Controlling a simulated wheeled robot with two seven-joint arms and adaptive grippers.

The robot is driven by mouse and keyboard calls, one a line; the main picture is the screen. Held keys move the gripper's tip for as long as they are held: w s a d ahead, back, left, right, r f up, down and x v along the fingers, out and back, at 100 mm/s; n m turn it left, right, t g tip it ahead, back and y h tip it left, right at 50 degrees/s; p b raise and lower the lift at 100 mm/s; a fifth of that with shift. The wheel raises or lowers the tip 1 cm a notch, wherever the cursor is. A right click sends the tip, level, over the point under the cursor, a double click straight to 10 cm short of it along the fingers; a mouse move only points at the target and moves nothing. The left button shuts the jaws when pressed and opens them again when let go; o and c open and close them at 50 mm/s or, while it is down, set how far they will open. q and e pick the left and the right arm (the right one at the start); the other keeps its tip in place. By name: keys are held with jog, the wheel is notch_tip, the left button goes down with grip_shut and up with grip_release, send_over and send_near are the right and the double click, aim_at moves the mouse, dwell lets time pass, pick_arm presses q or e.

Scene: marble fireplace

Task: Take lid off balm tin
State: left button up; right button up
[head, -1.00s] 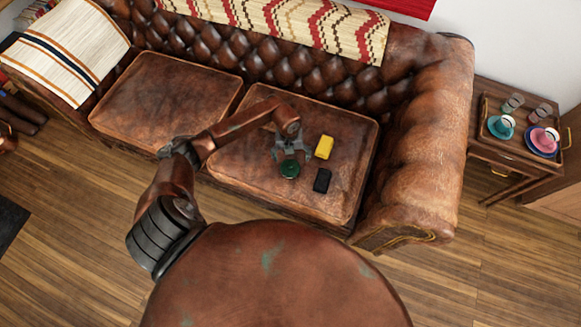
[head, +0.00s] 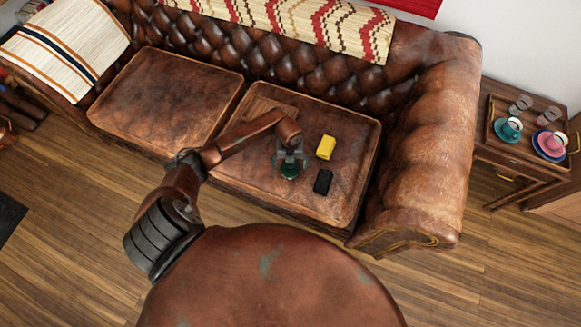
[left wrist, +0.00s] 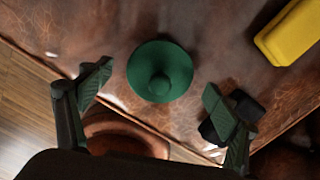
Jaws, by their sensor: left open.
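The balm tin (head: 289,173) is a small, round, dark green tin on the right seat cushion of the sofa, partly covered by my gripper in the head view. In the left wrist view the tin (left wrist: 150,60) is seen from above, with its green lid and round knob on top. My left gripper (head: 290,160) is open and points down over the tin. In the left wrist view its fingers stand apart on either side of the tin, with gaps between. My right gripper is not in view.
A yellow block (head: 326,147) and a black block (head: 322,181) lie right of the tin on the cushion (head: 345,120). A flat brown wooden piece (head: 262,106) lies behind my arm. The sofa's right armrest (head: 425,150) rises beyond. The left cushion (head: 165,100) is clear.

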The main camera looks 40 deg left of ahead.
pick_arm(q)
jog(key=shift+s+f, duration=0.15)
grip_shut()
dwell(0.8)
